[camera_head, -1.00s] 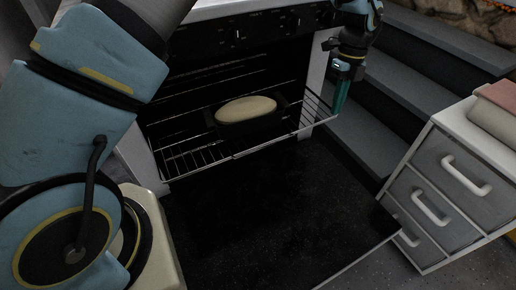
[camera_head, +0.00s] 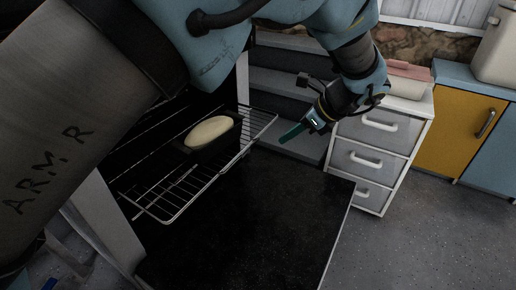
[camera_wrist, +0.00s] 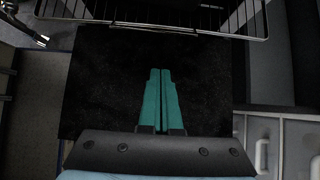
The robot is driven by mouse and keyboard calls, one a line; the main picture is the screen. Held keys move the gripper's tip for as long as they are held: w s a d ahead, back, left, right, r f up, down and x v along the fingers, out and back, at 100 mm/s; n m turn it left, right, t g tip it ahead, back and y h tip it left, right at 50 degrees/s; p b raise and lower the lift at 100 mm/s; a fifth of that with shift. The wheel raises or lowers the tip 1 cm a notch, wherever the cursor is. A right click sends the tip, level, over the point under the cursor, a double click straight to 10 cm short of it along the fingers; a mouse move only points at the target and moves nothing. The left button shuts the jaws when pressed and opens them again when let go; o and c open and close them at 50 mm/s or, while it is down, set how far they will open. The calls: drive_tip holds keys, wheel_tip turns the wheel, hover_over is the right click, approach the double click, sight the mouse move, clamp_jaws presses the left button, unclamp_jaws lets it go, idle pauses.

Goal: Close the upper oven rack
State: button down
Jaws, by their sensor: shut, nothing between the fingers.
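The wire oven rack (camera_head: 172,193) sticks out of the oven's front, above the lowered door (camera_head: 250,205). A dark pan (camera_head: 212,148) with a pale loaf (camera_head: 209,131) in it sits on the rack. In the wrist view the rack's front bar (camera_wrist: 185,31) crosses the top, beyond my fingertips. My gripper (camera_head: 282,141) is to the right of the rack in the head view, apart from it. Its green fingers (camera_wrist: 160,72) are shut together and empty, over the dark door in the wrist view. My arm hides much of the oven's upper part.
White drawers (camera_head: 372,158) with handles stand right of the door, close to my gripper. Dark steps (camera_head: 285,95) rise behind. A yellow cabinet (camera_head: 458,132) is farther right. Grey floor (camera_head: 425,235) is free at the lower right.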

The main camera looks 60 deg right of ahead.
drive_tip(key=w+r+x, duration=0.1)
drive_tip(key=x, duration=1.1)
drive_tip(key=shift+w+b, duration=0.35)
drive_tip(key=shift+w, duration=0.25)
drive_tip(key=w+p, duration=0.4)
drive_tip(key=w, duration=1.9)
drive_tip(key=shift+w+a+p, duration=0.1)
drive_tip(key=shift+w+p, duration=0.2)
drive_tip(key=shift+w, duration=0.05)
